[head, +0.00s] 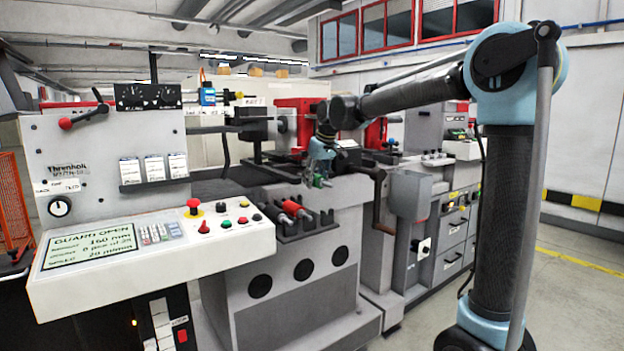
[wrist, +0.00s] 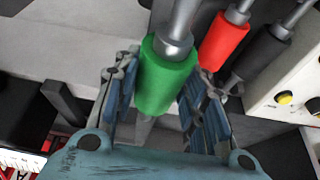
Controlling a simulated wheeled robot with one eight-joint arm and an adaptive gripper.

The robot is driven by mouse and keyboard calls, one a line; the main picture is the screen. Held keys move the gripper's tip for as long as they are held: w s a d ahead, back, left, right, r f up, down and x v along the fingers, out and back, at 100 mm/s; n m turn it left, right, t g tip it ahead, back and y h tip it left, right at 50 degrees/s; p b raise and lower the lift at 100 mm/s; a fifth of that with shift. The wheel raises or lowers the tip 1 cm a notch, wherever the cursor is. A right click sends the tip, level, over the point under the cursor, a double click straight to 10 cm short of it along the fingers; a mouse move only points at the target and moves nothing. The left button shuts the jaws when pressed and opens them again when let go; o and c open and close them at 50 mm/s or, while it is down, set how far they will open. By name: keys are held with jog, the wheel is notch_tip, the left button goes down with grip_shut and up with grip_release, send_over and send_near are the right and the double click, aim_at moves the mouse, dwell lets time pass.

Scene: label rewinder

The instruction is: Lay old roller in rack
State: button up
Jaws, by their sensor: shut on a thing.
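A green roller (wrist: 165,75) with a grey metal shaft lies between the fingers of my gripper (wrist: 160,88), which is shut on it. In the head view the green roller (head: 318,182) shows as a small patch below my gripper (head: 321,165), above the machine's grey top and behind the rack. The dark rack (head: 308,234) is fixed to the front of the machine, below and left of my gripper. A red roller (head: 294,208) lies in it. In the wrist view the red roller (wrist: 224,40) and a black roller (wrist: 262,52) lie right of the green one.
The control console (head: 150,245) with buttons and a red emergency stop (head: 193,206) stands left of the rack. A hand crank (head: 377,205) sticks out right of my gripper. Grey cabinets (head: 445,225) stand farther right. The floor at the right is clear.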

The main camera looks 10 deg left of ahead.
jog(key=shift+o, duration=0.2)
jog(key=shift+s+a+f, duration=0.15)
jog(key=shift+a+f, duration=0.3)
jog(key=shift+f, duration=0.05)
jog(key=shift+s+a+f, duration=0.1)
jog(key=shift+f, duration=0.45)
jog(key=shift+s+a+f, duration=0.1)
jog(key=shift+f, duration=0.4)
grip_shut()
jog(key=shift+s+f, duration=0.15)
jog(key=shift+f, duration=1)
jog(key=shift+s+f, duration=0.15)
jog(key=shift+f, duration=0.95)
jog(key=shift+w+f, duration=0.3)
jog(key=shift+f, duration=0.1)
jog(key=shift+s+d+f, duration=0.1)
jog(key=shift+d+f, duration=0.05)
jog(key=shift+f, duration=0.05)
jog(key=shift+f, duration=0.1)
jog(key=shift+f, duration=0.25)
